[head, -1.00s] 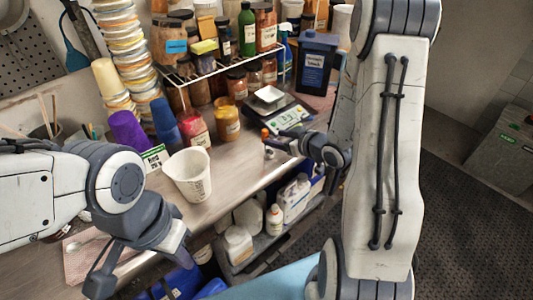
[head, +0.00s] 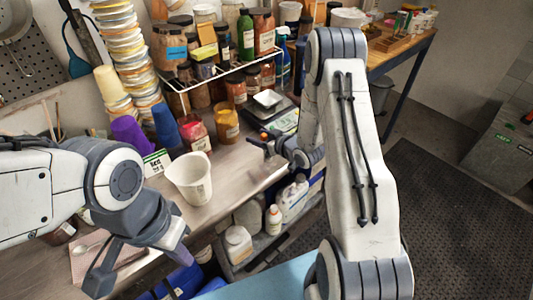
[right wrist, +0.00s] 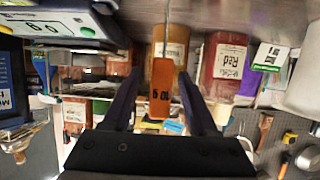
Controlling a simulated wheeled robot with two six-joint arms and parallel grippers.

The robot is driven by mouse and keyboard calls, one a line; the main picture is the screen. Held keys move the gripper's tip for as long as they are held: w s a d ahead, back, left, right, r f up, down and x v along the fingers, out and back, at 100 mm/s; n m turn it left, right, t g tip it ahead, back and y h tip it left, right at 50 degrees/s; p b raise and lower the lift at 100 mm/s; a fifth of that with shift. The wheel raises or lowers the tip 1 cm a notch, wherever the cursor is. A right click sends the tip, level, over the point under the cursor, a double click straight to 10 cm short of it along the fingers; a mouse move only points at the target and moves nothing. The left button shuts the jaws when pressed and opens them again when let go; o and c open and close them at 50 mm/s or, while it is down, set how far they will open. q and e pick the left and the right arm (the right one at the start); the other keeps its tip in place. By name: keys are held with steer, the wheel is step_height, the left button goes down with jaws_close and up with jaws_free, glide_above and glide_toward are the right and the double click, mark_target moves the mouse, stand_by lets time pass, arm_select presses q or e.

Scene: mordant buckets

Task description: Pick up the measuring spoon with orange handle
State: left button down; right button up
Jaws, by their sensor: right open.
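The orange handle of the measuring spoon (right wrist: 161,85), with dark "10 g" lettering, stands out between my right gripper's fingers in the right wrist view. Its spoon end is not clear there. In the head view its orange tip (head: 264,136) shows small near the bench's front edge, in front of the scale. My right gripper (head: 268,147) is open at the handle, with a dark finger on each side (right wrist: 158,105); I see gaps between the handle and both fingers. My left gripper (head: 142,268) is open and empty above the left front of the bench.
A scale with a white tray (head: 267,98) stands just behind my right gripper. A yellow jar (head: 227,124) and a red jar (head: 195,133) stand to the left. A white beaker (head: 190,180) is nearer. Jars fill the wire rack behind. A lower shelf holds bottles.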

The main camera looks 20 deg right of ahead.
steer(key=shift+w, duration=0.1)
jaws_close()
steer(key=s+d+r+b, duration=0.2)
steer(key=d+r, duration=0.9)
steer(key=shift+d+b, duration=0.25)
steer(key=shift+b, duration=0.15)
steer(key=shift+s, duration=0.1)
stand_by(0.3)
